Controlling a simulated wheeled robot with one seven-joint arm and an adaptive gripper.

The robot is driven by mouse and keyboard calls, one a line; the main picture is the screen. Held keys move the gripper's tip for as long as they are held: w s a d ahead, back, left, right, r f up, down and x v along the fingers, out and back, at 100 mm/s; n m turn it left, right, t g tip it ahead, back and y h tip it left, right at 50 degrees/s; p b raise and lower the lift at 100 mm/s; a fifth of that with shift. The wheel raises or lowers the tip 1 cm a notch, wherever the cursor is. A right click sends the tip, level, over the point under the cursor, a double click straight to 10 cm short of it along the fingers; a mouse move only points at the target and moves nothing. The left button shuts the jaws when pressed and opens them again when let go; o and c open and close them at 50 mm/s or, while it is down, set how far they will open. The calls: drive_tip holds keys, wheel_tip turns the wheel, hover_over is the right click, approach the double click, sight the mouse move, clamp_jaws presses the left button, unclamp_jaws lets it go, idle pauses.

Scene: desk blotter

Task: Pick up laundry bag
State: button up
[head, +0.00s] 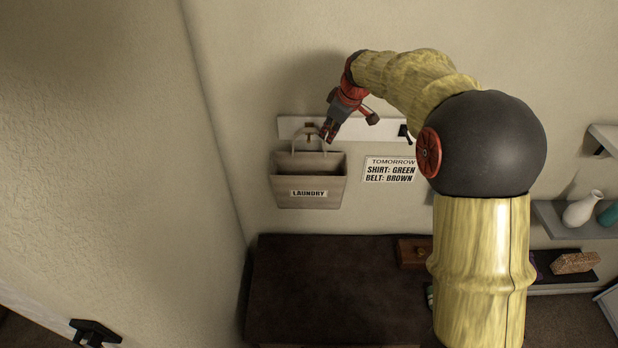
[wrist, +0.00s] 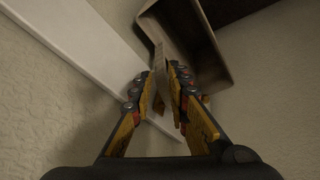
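The laundry bag (head: 309,178) is a grey-brown, open-topped holder with a "LAUNDRY" label on its front. It hangs upright against the wall below a white rail, its looped handle reaching up to a dark hook. My gripper (head: 328,132) is at the right side of the handle loop, above the bag's opening. In the wrist view, a pale strip of the handle (wrist: 159,62) lies between my gripper's fingers (wrist: 163,82), which are drawn close together on it. The bag's brown rim (wrist: 205,45) shows beyond them.
The white rail (head: 356,129) has another dark hook at its right. A "TOMORROW" sign (head: 390,169) is right of the bag. Below is a dark desk blotter (head: 335,290) with a wooden box (head: 413,252). Shelves with a white vase (head: 583,210) are at right; a wall stands close at left.

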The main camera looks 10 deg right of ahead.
drive_tip(key=d+p+x, duration=0.1)
drive_tip(key=p+x, duration=0.1)
drive_tip(key=x, duration=0.4)
drive_tip(key=shift+a, duration=0.4)
drive_tip(key=shift+f, duration=0.15)
drive_tip(key=shift+c, duration=1)
clamp_jaws()
